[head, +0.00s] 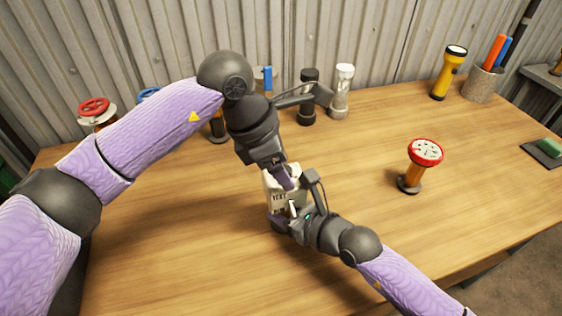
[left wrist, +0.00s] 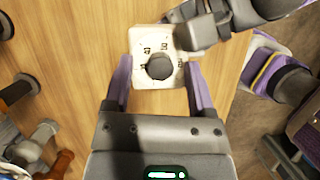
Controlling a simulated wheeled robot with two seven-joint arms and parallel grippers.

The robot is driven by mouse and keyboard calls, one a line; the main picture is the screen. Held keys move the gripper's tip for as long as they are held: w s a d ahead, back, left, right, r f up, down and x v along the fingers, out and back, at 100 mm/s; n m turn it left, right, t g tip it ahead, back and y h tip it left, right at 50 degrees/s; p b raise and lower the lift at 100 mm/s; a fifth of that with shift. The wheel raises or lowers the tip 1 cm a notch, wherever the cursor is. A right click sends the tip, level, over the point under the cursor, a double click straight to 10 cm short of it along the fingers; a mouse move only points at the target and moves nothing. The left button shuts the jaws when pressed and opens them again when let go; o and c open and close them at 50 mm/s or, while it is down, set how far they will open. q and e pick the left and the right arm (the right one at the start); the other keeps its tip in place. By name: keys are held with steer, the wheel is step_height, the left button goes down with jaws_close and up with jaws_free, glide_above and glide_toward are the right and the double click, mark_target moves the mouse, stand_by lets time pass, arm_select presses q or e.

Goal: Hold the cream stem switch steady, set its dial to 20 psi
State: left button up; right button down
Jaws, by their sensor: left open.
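The cream stem switch (head: 280,190) stands on the table near the middle of the head view, partly hidden by both grippers. In the left wrist view its square cream face (left wrist: 146,42) shows printed numbers around a dark round dial knob (left wrist: 159,66). The numbers are too small to read surely, and I cannot tell the dial's setting. My left gripper (head: 282,178) is above the switch, open, with its purple fingers on either side of the face in the wrist view. My right gripper (head: 293,212) is at the switch's side; its fingers are largely hidden and their grip is unclear.
A red-topped valve (head: 425,153) stands on the right. Another red-wheeled valve (head: 97,112) is at the back left. Dark (head: 308,97) and clear (head: 341,92) cylinders stand behind the switch. A yellow flashlight (head: 449,72) and a cup (head: 482,84) are at the back right. The front table is clear.

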arm_select(q)
jaws_close()
steer(key=shift+w+m, duration=0.1)
steer(key=shift+m, duration=0.3)
steer(key=m+g, duration=0.2)
steer(key=m, duration=0.2)
steer(key=shift+w+m, duration=0.15)
steer(key=shift+m, duration=0.25)
steer(key=shift+w+m+g+y, duration=0.1)
steer(key=shift+m+g+y, duration=0.3)
steer(key=shift+m, duration=0.85)
steer(key=shift+m+g+y, duration=0.2)
steer(key=shift+m+g, duration=0.3)
steer(key=shift+m, duration=0.75)
jaws_free()
steer(key=shift+r, duration=0.1)
